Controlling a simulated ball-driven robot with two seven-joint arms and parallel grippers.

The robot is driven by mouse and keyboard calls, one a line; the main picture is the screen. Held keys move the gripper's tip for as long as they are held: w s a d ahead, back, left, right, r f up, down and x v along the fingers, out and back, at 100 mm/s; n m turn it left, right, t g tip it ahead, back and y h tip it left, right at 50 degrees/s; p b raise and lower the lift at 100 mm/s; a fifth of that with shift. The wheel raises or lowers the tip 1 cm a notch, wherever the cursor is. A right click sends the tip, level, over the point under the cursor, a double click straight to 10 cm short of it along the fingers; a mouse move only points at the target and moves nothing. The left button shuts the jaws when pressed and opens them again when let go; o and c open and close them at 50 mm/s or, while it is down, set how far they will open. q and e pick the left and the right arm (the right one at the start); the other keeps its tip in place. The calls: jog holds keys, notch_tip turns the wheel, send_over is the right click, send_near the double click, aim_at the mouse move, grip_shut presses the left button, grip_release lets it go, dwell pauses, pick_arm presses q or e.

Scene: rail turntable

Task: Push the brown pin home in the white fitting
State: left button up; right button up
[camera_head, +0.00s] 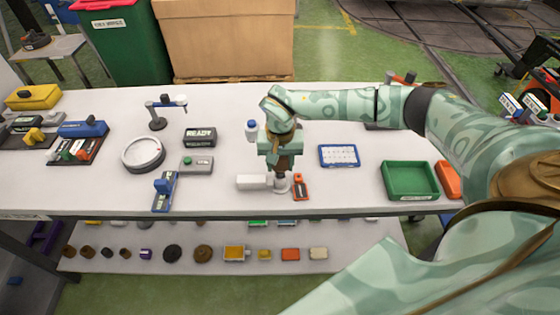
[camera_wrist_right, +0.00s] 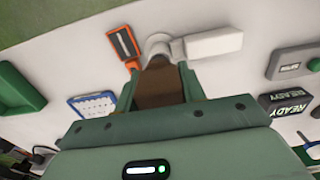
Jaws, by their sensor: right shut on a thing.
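The brown pin (camera_wrist_right: 160,88) is between the fingers of my right gripper (camera_head: 281,168), which is shut on it. The gripper also shows in the right wrist view (camera_wrist_right: 158,72), pointing at the white fitting (camera_wrist_right: 158,43). In the head view the white fitting (camera_head: 282,187) stands near the front edge of the table, directly below the gripper. The pin's lower end is at the fitting; how deep it sits is hidden by the fingers. My left gripper is not in view.
A white block (camera_head: 252,181) lies left of the fitting and an orange-and-black device (camera_head: 301,187) right of it, both close. A blue-framed card (camera_head: 339,155) and a green tray (camera_head: 409,180) lie further right. A READY sign (camera_head: 200,137) stands behind left.

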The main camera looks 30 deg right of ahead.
jog(key=shift+f+b, duration=0.8)
jog(key=shift+f, duration=0.65)
jog(key=o, duration=1.2)
jog(key=shift+c, duration=0.2)
notch_tip(320, 180, up, 16)
jog(key=p, duration=0.1)
jog(key=shift+r+p, duration=0.15)
jog(key=shift+p, duration=0.2)
